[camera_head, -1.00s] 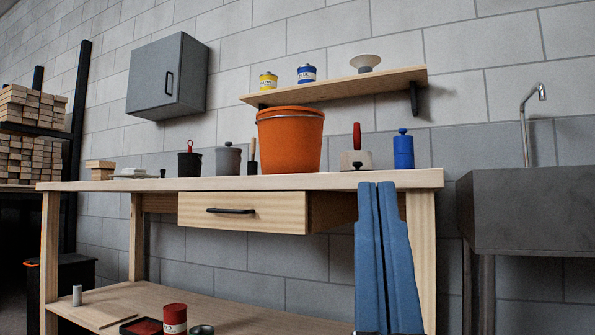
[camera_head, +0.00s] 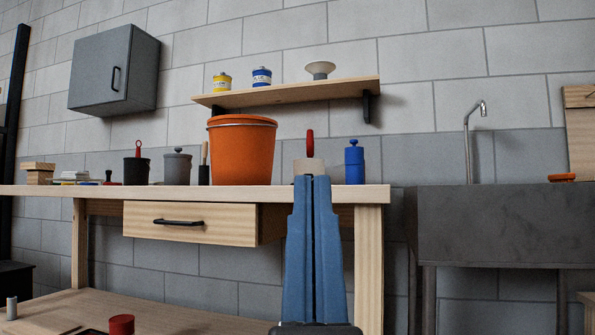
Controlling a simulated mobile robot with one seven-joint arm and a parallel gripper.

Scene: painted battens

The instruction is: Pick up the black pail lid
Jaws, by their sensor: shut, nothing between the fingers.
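A small black container (camera_head: 136,170) with a red ring-topped handle stands toward the left of the workbench (camera_head: 340,194). I cannot tell whether its black top is a separate lid, and no other black pail lid is clearly visible. A large orange pail (camera_head: 241,153) stands right of it, beyond a grey lidded pot (camera_head: 177,168). My gripper (camera_head: 312,180) has blue fingers, pressed together and empty, pointing up in front of the bench's right part. It is well to the right of the black container and partly hides a pale block with a red handle (camera_head: 309,145).
A blue lidded canister (camera_head: 354,162) stands near the bench's right end. A wall shelf (camera_head: 300,90) holds two tins and a bowl. A grey cabinet (camera_head: 112,70) hangs at left. A dark sink (camera_head: 490,225) stands at right. A drawer (camera_head: 190,222) sits under the benchtop.

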